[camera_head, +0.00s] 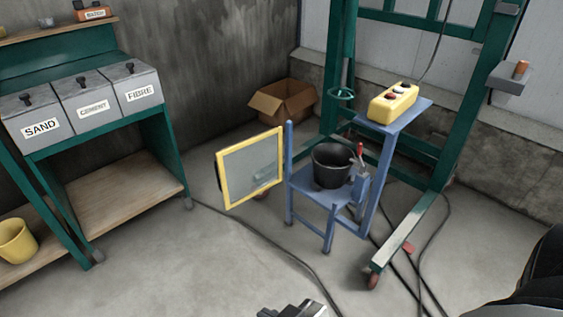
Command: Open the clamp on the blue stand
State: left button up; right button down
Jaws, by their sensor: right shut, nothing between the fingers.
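The blue stand (318,193) is on the floor right of centre. A black bucket (331,166) sits on its seat-like top. The clamp (358,158), grey metal with a red handle tip, is at the right side of the bucket. The handle points up; its jaw is too small to make out. My right gripper (292,309) only just shows at the bottom edge, shut and empty, well in front of the stand and apart from it. My left gripper is not in view.
A yellow-framed panel (222,183) stands open left of the stand. A yellow button box (392,103) is on a blue shelf behind. A green frame (412,232) stands right. Cables (275,243) cross the floor. A workbench with bins (88,103) is left.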

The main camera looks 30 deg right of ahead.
aim_at(360, 145)
jog(key=u, duration=0.25)
jog(key=k, duration=0.25)
jog(key=z, duration=0.1)
jog(key=i, duration=1.75)
jog(key=z, duration=1.75)
jog(key=i, duration=0.85)
jog(key=z, duration=0.95)
